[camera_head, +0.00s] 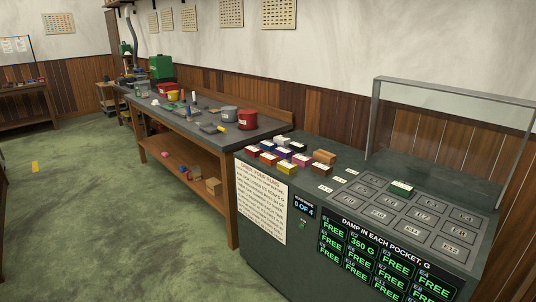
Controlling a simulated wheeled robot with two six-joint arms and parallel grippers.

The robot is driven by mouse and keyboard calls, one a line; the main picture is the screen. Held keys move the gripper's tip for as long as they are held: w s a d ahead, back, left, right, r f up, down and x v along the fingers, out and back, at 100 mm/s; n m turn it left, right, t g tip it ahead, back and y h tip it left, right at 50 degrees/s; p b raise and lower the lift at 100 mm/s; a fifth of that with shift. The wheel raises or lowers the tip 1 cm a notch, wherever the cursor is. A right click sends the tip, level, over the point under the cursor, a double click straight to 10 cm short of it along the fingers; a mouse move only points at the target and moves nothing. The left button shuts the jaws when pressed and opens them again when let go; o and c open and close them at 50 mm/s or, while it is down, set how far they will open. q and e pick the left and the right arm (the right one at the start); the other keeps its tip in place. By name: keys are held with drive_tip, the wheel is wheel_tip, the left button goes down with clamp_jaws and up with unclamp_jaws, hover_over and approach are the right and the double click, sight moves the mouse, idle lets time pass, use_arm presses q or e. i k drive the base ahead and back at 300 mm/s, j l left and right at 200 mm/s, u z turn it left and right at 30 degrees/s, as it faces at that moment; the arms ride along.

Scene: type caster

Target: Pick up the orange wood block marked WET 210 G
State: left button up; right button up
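A group of small coloured blocks stands on the left part of the dark cabinet top (338,187). An orange-brown block (324,157) is at the right edge of this group. A yellow-orange block (287,169) is at its front. Several blocks have pale tops, but any lettering is too small to read, so I cannot tell which is marked WET 210 G. A green block with a pale top (401,188) sits in the pocket grid at the back. Neither of my grippers is in view.
Pocket plates (427,217) fill the cabinet's right part, before a clear upright panel (436,120). The front display (383,259) shows mostly FREE and one 350 G. A workbench (211,128) with tins and tools stands to the left.

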sight(270, 159)
drive_tip(key=i+z, duration=0.15)
drive_tip(key=i, duration=0.45)
drive_tip(key=i+j+z, duration=0.2)
drive_tip(key=i, duration=0.4)
